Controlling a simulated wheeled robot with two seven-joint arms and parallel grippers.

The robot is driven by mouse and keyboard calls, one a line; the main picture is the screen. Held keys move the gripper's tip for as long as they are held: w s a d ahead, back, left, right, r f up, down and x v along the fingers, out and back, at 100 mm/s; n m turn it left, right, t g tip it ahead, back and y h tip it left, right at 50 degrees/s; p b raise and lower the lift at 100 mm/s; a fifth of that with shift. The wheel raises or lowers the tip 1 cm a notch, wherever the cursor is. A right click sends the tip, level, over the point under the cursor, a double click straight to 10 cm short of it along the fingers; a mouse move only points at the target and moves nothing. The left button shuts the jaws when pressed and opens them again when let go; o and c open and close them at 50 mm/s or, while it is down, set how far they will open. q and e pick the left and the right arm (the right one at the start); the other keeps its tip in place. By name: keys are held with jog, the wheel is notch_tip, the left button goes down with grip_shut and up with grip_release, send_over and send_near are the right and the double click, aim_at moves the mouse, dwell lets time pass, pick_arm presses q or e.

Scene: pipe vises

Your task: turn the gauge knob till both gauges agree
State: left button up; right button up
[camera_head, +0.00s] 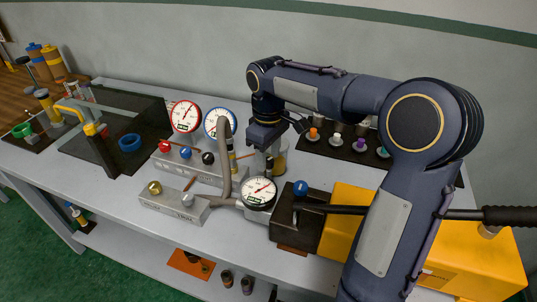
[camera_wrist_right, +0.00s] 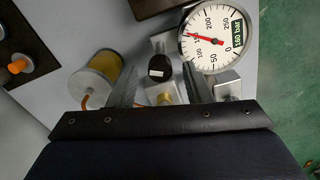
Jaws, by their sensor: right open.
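On the bench stand a red-rimmed gauge (camera_head: 185,116), a blue-rimmed gauge (camera_head: 217,122) and a dark-rimmed gauge (camera_head: 259,192) nearer the front. A grey block carries a red knob (camera_head: 165,146), a blue knob (camera_head: 186,152) and a black knob (camera_head: 208,158). My right gripper (camera_head: 268,160) points down, open, to the right of the blue-rimmed gauge. In the right wrist view its fingers (camera_wrist_right: 160,66) stand either side of a black-topped knob (camera_wrist_right: 160,68); contact cannot be told. A gauge (camera_wrist_right: 213,32) marked 160 bar shows just beyond. My left gripper is out of view.
A front block with a brass knob (camera_head: 154,187) and a grey hose (camera_head: 226,165) stand left of the front gauge. A dark vise with a blue knob (camera_head: 300,187) and a yellow box (camera_head: 345,210) stand right. A yellow cylinder (camera_wrist_right: 105,72) is close beside one finger.

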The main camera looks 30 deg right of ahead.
aim_at(268, 159)
notch_tip(268, 159, up, 7)
jog(key=shift+r, duration=0.25)
dwell(0.5)
jog(key=shift+s, duration=0.3)
jog(key=s+a+f+m+t+y, duration=0.1)
jog(key=s+a+f+m+t, duration=0.1)
jog(key=s, duration=0.5)
jog(key=s+a+f+m+t+y, duration=0.1)
jog(key=s+a+f+m, duration=0.1)
jog(key=s, duration=0.5)
jog(key=s+a+f+m+t+y, duration=0.1)
jog(key=s+a+f+m+t, duration=0.1)
jog(key=s+f, duration=0.3)
jog(key=s+a+m, duration=0.1)
jog(key=s, duration=0.1)
jog(key=shift+s+a+f+t+y, duration=0.2)
jog(key=shift+s+f+t+y, duration=0.1)
jog(key=shift+y, duration=0.1)
jog(key=shift+r, duration=0.1)
dwell(0.7)
